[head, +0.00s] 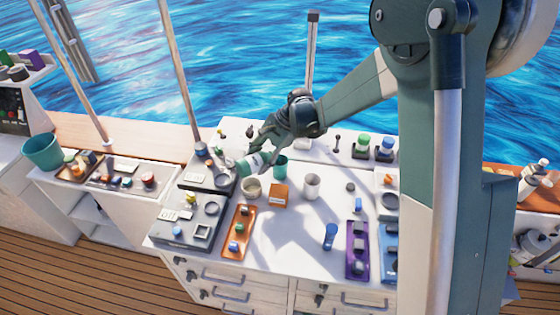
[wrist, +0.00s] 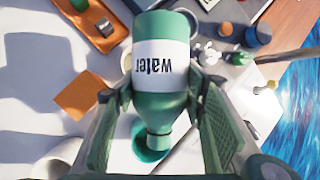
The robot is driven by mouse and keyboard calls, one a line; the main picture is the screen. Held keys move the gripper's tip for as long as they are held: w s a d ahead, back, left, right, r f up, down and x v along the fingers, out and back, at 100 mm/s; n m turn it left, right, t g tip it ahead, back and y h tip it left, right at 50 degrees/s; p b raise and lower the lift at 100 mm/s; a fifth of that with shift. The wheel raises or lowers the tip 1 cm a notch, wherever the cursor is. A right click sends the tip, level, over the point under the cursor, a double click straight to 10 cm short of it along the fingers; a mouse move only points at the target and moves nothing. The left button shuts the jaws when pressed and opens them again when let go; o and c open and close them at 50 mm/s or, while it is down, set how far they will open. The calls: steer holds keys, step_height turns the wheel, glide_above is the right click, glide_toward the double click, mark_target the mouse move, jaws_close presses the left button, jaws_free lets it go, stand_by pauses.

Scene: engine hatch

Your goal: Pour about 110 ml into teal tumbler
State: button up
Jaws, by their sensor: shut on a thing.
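A green bottle with a white label reading "water" (wrist: 162,62) is held between the fingers of my gripper (wrist: 160,92). In the head view the bottle (head: 254,162) is tipped well over, above the bench, with its neck end toward the teal tumbler (head: 281,160). My gripper (head: 256,148) is shut around it. In the wrist view the bottle's neck overlaps the tumbler (wrist: 142,147), which is partly hidden behind it. I cannot see any stream or the liquid level in the tumbler.
An orange box (head: 279,195), a beige bowl (head: 251,188) and a white cup (head: 312,183) stand close in front of the tumbler. Dark panels with parts lie left. Jars with green and blue lids (head: 363,144) stand at the back right. The bench's middle front is mostly clear.

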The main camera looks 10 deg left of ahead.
steer(key=shift+w+d+r+g+y+b, duration=0.1)
steer(key=shift+r+g+y+b, duration=0.45)
steer(key=shift+y+b, duration=0.1)
stand_by(1.7)
steer(key=shift+f+h+p, duration=0.1)
steer(key=shift+h+p, duration=0.25)
steer(key=shift+s+a+f+t+h+p, duration=0.3)
steer(key=shift+f+t+h+p, duration=0.15)
steer(key=shift+t+p, duration=0.2)
steer(key=shift+f+t+h+p, duration=0.7)
steer(key=shift+f+t+h, duration=0.15)
steer(key=shift+t, duration=0.05)
steer(key=shift+s+a+r+n+t+h+p, duration=0.2)
steer(key=shift+s+n+t+h+p, duration=0.1)
steer(key=shift+t+h+p, duration=0.25)
